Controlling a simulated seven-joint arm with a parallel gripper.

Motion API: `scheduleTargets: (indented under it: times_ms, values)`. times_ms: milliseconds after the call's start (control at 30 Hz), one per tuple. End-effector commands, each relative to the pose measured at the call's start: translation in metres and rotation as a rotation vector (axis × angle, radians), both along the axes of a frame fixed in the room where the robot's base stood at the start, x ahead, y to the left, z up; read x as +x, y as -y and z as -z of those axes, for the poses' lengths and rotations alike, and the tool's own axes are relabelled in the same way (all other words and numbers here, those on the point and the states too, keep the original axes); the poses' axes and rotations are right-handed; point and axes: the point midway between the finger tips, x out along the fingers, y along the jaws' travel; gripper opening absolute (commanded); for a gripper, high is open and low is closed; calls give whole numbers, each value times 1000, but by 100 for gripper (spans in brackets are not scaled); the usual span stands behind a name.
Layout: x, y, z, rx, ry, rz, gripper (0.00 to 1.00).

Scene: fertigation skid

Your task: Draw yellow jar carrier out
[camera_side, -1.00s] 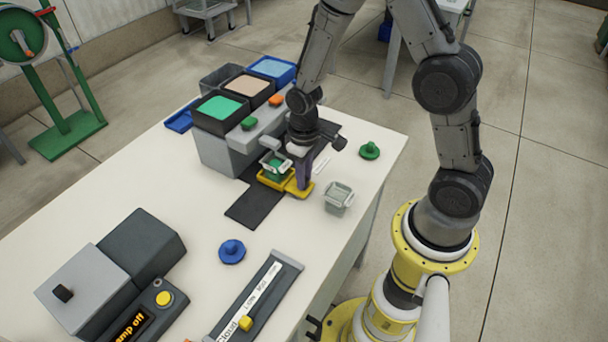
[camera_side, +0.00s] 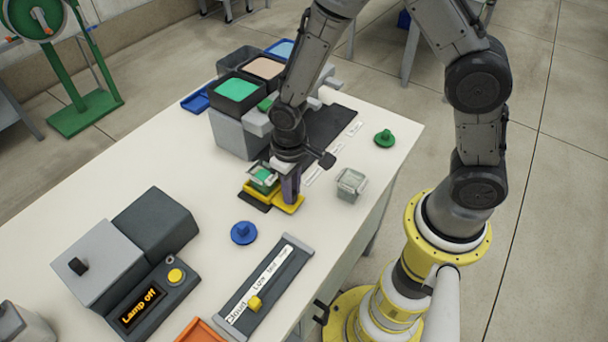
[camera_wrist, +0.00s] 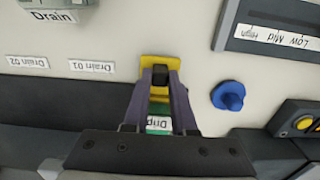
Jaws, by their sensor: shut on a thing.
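The yellow jar carrier (camera_side: 288,207) sits at the near end of the dark track on the white table. A jar with green contents (camera_side: 263,178) stands in it. My gripper (camera_side: 291,193) points down at the carrier, its purple fingers shut on the carrier's upright grip. In the wrist view, the fingers (camera_wrist: 160,80) close around a dark grip, with the yellow carrier (camera_wrist: 160,61) showing beyond it. A green-topped part labelled "Drip" (camera_wrist: 158,124) shows between the fingers. My arm hides part of the track.
A grey dispenser (camera_side: 233,135) with coloured bins stands behind. A clear jar (camera_side: 351,185) is close on the right. A blue knob (camera_side: 243,233) and a slider panel (camera_side: 265,287) lie in front. A green knob (camera_side: 384,138) is at the back right.

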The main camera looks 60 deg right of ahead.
Motion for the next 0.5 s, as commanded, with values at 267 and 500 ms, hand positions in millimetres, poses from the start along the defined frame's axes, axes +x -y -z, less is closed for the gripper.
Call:
scheduleTargets:
  times_ms: [267, 500]
  values:
    - [2, -9, -1, 4, 8, 2, 0]
    - [2, -10, -1, 4, 8, 1, 44]
